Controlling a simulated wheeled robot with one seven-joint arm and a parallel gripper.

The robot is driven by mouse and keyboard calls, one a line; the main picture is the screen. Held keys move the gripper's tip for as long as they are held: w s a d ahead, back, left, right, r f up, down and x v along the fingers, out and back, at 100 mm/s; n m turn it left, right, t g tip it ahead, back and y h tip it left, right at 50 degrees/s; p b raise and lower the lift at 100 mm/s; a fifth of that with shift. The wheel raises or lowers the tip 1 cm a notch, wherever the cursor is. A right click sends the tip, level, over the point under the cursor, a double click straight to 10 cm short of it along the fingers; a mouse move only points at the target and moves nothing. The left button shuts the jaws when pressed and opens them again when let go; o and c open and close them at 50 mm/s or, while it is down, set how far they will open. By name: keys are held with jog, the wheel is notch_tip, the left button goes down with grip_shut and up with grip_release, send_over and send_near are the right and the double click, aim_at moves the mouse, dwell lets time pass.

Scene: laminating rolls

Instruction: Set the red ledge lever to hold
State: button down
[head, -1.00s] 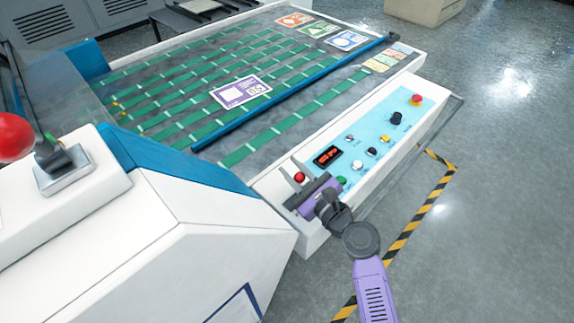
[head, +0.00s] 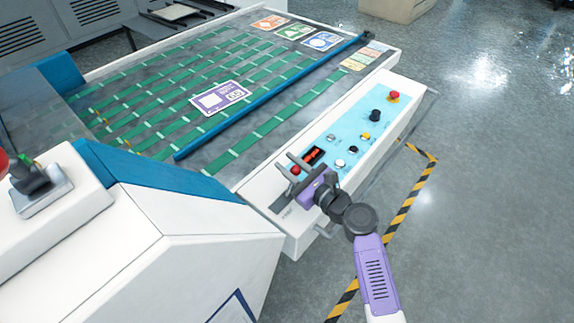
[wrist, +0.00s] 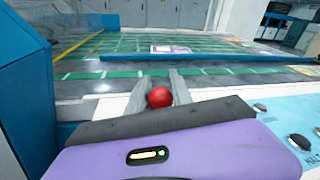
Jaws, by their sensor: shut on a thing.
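The red ledge lever shows as a round red knob (head: 295,170) on the white ledge of the machine, beside the red-lit display. In the wrist view the knob (wrist: 159,97) sits between my two grey fingers. My gripper (head: 288,160), with its purple body, reaches over the ledge and is shut on the knob. A dark slot (head: 279,201) runs along the ledge on the near side of my gripper. The lever's stem and most position markings are hidden by my gripper.
A light-blue control panel (head: 362,122) with several knobs and buttons, including a red button (head: 393,96), continues along the ledge. A white housing (head: 190,240) stands close on the left, with another red ball (head: 3,162) at the picture's edge.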

jog(key=shift+d+f, duration=0.15)
jog(key=shift+d, duration=0.05)
jog(key=c, duration=1.2)
grip_release()
jog(key=shift+a, duration=0.1)
jog(key=shift+o, duration=0.2)
jog(key=shift+v, duration=3.9)
